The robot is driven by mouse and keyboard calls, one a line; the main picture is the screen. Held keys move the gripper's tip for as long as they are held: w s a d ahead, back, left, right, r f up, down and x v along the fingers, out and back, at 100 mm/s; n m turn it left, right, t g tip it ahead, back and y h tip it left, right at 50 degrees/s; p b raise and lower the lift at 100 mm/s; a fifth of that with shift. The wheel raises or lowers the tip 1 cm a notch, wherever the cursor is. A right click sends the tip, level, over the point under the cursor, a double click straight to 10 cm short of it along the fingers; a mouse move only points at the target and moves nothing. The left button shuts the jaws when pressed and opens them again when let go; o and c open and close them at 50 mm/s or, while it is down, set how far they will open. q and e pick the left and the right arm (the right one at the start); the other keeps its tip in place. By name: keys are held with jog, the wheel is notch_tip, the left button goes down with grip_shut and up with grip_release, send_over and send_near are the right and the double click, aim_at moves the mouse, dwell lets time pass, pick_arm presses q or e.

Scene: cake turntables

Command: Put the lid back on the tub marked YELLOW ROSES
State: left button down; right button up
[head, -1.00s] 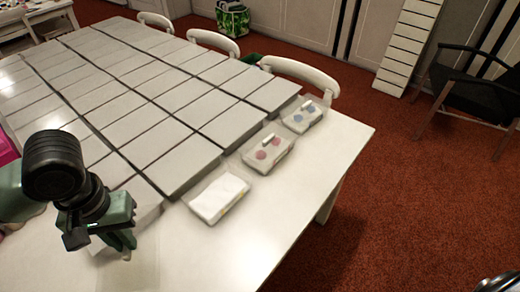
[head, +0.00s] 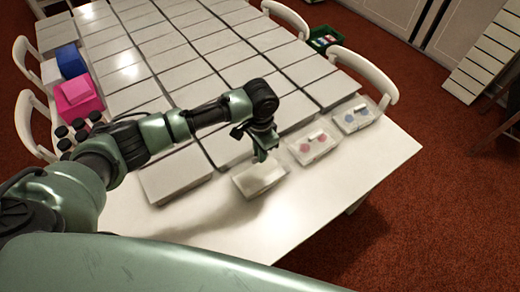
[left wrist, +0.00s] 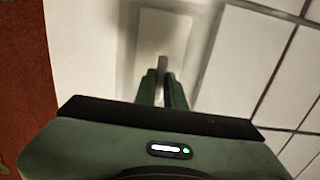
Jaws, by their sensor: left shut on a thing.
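My left gripper (head: 262,157) is over the front tub of a row of three near the table's right edge. It is shut on the upright grip (left wrist: 162,65) of a pale lid, seen in the left wrist view (left wrist: 165,30). In the head view the lid and the pale tub (head: 262,181) overlap under the fingers. I cannot tell whether the lid rests on the tub or hangs just above it. No marking on this tub is readable. My right gripper is out of view.
A tub with red spots (head: 311,147) and a tub with blue spots (head: 353,117) stand behind it to the right. Many flat grey boxes (head: 178,176) cover the table. Bare white tabletop (head: 375,165) lies at the right and front.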

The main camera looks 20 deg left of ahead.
aim_at(260, 165)
pick_arm(q)
jog(key=shift+f+b, duration=1.8)
jog(key=shift+b, duration=0.2)
jog(key=shift+f, duration=0.25)
jog(key=shift+f+b, duration=0.35)
jog(key=shift+f, duration=0.5)
jog(key=shift+s+p, duration=0.1)
jog(key=shift+p, duration=0.7)
jog(key=shift+f+p, duration=0.45)
jog(key=shift+p, duration=0.25)
dwell(0.4)
jog(key=c, duration=0.9)
grip_release()
jog(key=shift+r, duration=0.1)
